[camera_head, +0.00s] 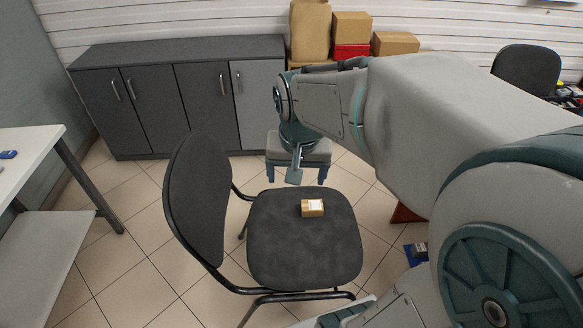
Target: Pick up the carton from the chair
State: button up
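The carton (312,208), a small brown box with a white label on top, lies on the dark grey seat of the chair (300,255), towards its back edge in the picture. The chair stands on the floor with its backrest on the left.
A grey cabinet (180,95) stands along the back wall. Larger cartons (352,25) and a red box (350,51) are stacked beside it. A white table (25,148) is at the left. Another dark chair (527,68) is at the back right. Tiled floor is free left of the chair.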

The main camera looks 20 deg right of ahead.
jog(key=w+d+f+m+g+b, duration=0.1)
jog(key=w+d+f+m+b, duration=0.2)
jog(key=w+f, duration=0.3)
jog(key=w+d+f+m+b, duration=0.2)
jog(key=w+f+m+b, duration=0.2)
jog(key=w+f, duration=0.15)
jog(key=m+g+b, duration=0.1)
jog(key=m+b, duration=0.9)
jog(key=b, duration=0.2)
send_over(312, 205)
notch_tip(312, 205, down, 32)
jog(key=shift+s+a+r, duration=0.1)
jog(key=shift+a+r, duration=0.05)
jog(key=shift+r, duration=0.1)
jog(key=f+b, duration=0.2)
jog(key=f, duration=0.4)
jog(key=shift+d+f, duration=0.2)
jog(key=c, duration=1.1)
